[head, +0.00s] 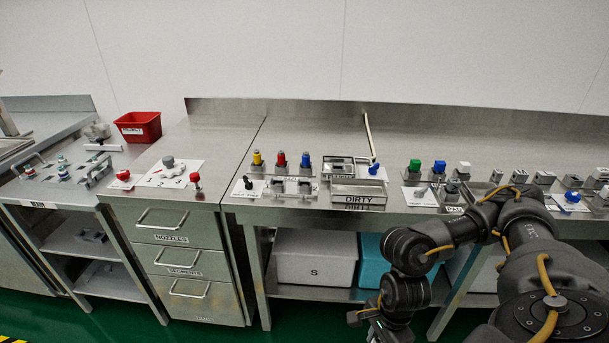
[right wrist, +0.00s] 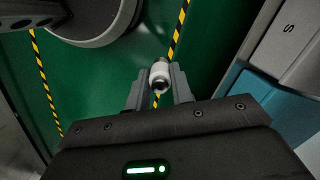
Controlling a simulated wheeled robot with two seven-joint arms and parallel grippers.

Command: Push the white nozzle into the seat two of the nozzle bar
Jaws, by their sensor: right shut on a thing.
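My right gripper (right wrist: 158,85) is shut on a small white nozzle with a dark metal end, the white nozzle (right wrist: 160,72), in the right wrist view. It holds the nozzle over the green floor, away from any bench surface. In the head view my right gripper (head: 362,316) shows at the bottom, low in front of the benches; the nozzle cannot be made out there. My left gripper is not in view. I cannot tell for sure which fixture is the nozzle bar, and seat two cannot be made out.
A steel bench carries yellow, red and blue topped parts (head: 281,159), a DIRTY tray (head: 358,196) and several small fixtures to the right. A red bin (head: 138,126) stands at left. Drawers (head: 170,227) and a grey box (head: 314,257) are below. Striped tape (right wrist: 179,30) marks the floor.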

